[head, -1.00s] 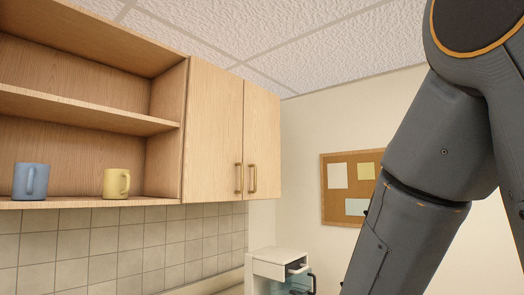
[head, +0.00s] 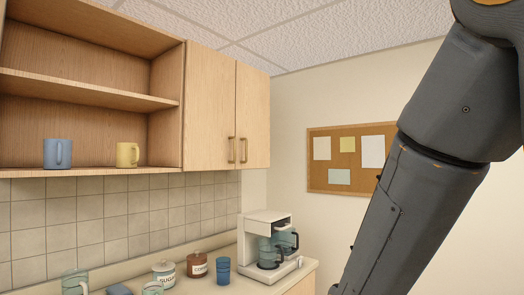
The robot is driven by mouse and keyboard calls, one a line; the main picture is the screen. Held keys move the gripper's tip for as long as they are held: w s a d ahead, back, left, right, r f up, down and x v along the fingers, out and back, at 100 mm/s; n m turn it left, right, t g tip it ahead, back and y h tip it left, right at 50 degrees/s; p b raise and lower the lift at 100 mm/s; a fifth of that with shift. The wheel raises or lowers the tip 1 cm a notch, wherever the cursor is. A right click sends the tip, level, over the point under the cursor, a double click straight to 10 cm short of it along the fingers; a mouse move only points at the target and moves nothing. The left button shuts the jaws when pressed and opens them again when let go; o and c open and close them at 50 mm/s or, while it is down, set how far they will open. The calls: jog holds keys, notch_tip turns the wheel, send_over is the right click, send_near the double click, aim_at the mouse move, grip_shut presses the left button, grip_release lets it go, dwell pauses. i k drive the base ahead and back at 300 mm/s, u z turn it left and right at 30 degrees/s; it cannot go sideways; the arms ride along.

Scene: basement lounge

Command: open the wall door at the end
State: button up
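The wall cabinet has two shut wooden doors at its right end. The end door (head: 253,112) is the right one, with a vertical brass-coloured handle (head: 244,150) near its lower left edge. The neighbouring door (head: 209,105) has a like handle (head: 232,150) close beside it. My gripper is out of the picture. Only my grey arm shows at the right, running down past the bottom edge, well to the right of the cabinet.
Open shelves at left hold a blue mug (head: 58,153) and a yellow mug (head: 127,154). A corkboard (head: 318,177) hangs behind my arm.

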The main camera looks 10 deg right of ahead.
aim_at(252, 84)
jog(key=z, duration=0.15)
jog(key=i, duration=1.05)
jog(key=u, duration=0.1)
